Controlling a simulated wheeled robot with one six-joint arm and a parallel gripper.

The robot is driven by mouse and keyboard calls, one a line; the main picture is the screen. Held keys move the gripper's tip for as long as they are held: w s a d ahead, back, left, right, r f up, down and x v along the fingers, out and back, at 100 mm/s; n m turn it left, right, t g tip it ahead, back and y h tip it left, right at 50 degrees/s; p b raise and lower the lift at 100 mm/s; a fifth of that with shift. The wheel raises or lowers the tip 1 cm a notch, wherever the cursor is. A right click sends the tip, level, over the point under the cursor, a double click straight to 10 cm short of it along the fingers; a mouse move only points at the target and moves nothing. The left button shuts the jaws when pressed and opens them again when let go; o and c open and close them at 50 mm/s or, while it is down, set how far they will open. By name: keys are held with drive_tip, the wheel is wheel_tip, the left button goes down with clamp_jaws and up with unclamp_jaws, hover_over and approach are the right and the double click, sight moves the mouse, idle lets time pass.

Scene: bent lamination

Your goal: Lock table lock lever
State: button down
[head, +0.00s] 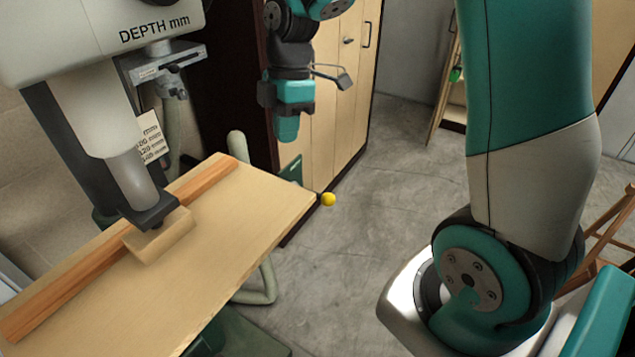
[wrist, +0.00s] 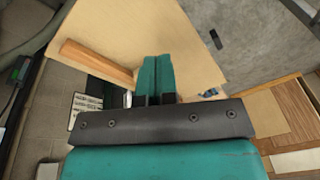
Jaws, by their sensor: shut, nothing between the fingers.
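The lever's yellow ball knob (head: 328,199) sits on a short dark stem at the right edge of the wooden machine table (head: 245,215) in the head view. I cannot make out the knob in the wrist view. My gripper (head: 288,130) points down above and behind the table's far right corner, up and to the left of the knob in the picture. In the wrist view, its teal fingers (wrist: 155,76) are together and empty, over the pale table top (wrist: 140,25). The gripper appears apart from the lever.
A machine head marked "DEPTH mm" (head: 110,40) stands at the left, its spindle over a wooden block (head: 165,238). A wooden fence (head: 100,265) runs along the table. Tall wooden cabinets (head: 340,90) stand behind my gripper. Bare concrete floor (head: 390,190) lies right of the table.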

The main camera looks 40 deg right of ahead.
drive_tip(key=w+d+f+n, duration=0.2)
drive_tip(key=d+f, duration=0.1)
drive_tip(key=d, duration=0.2)
drive_tip(key=w+d+f+n+g, duration=0.1)
drive_tip(key=w+d+f+n, duration=0.2)
drive_tip(key=d, duration=0.3)
drive_tip(key=shift+w+d+f, duration=0.15)
drive_tip(key=shift+d+f, duration=0.1)
drive_tip(key=shift+f, duration=0.05)
drive_tip(key=p+x, duration=0.5)
drive_tip(key=x, duration=0.9)
drive_tip(key=shift+d, duration=0.15)
